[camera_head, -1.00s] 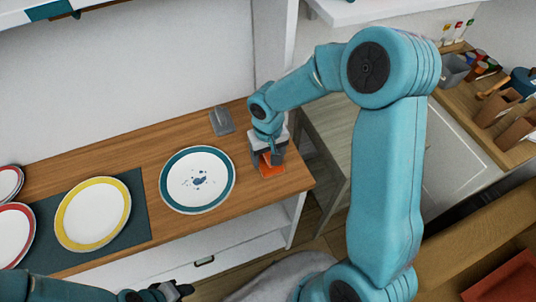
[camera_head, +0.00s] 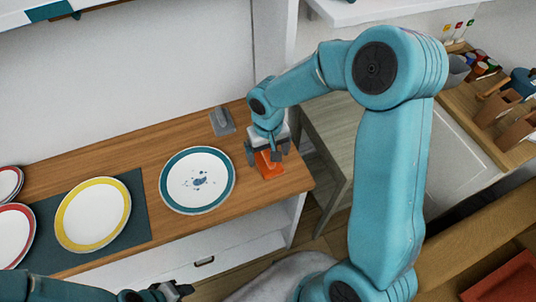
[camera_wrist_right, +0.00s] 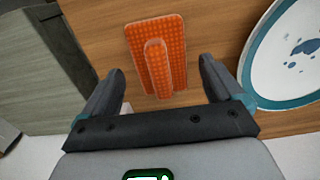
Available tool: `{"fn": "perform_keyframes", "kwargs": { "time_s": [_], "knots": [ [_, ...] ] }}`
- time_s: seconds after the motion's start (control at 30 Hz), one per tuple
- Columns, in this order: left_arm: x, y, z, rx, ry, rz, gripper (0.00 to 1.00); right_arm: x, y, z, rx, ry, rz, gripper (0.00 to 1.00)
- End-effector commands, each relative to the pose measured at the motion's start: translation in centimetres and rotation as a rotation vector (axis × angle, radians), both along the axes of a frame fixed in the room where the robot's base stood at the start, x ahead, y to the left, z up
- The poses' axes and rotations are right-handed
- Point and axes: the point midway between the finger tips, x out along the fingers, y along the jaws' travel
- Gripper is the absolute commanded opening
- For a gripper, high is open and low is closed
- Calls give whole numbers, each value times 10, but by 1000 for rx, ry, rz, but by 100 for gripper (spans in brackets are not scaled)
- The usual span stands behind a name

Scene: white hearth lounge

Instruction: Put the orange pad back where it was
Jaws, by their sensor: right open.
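The orange pad (camera_head: 269,169) lies on the wooden counter near its right end. It has a raised ridge along its middle, seen in the right wrist view (camera_wrist_right: 173,47). My right gripper (camera_head: 266,157) is just above the pad. In the right wrist view its two fingers (camera_wrist_right: 160,82) are spread apart on either side of the ridge, touching nothing that I can see. My left gripper (camera_head: 168,292) is at the bottom edge of the head view, and its fingers are too small to read.
A teal-rimmed plate (camera_head: 231,180) with blue spots stands left of the pad. A grey holder (camera_head: 222,121) stands behind it. A yellow-rimmed plate (camera_head: 126,205) is on a dark mat (camera_head: 137,226). Bare counter (camera_head: 150,143) lies behind the plates.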

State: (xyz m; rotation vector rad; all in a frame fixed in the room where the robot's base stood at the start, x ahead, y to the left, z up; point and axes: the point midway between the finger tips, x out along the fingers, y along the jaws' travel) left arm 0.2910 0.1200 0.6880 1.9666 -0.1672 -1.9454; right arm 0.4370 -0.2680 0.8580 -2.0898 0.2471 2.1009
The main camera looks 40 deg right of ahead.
Motion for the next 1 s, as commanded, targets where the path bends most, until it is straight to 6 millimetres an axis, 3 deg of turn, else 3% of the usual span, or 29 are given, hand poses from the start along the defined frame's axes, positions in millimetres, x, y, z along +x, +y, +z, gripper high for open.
{"fn": "perform_keyframes", "kwargs": {
  "time_s": [0.2, 0.43, 0.6, 1.0],
  "knots": [
    [0, 0, 2, 0, 0, 0, 43, 1, 0, 54, -1, -7, 1, 94],
    [0, 0, 3, 0, 0, 0, 43, 1, 0, 93, 0, -3, 0, 94],
    [0, 0, 3, 0, 0, 0, 43, 0, 0, 102, 0, 0, 1, 94],
    [0, 0, 3, 0, 0, 0, 43, 0, 0, 102, 0, 1, 0, 94]
  ]
}}
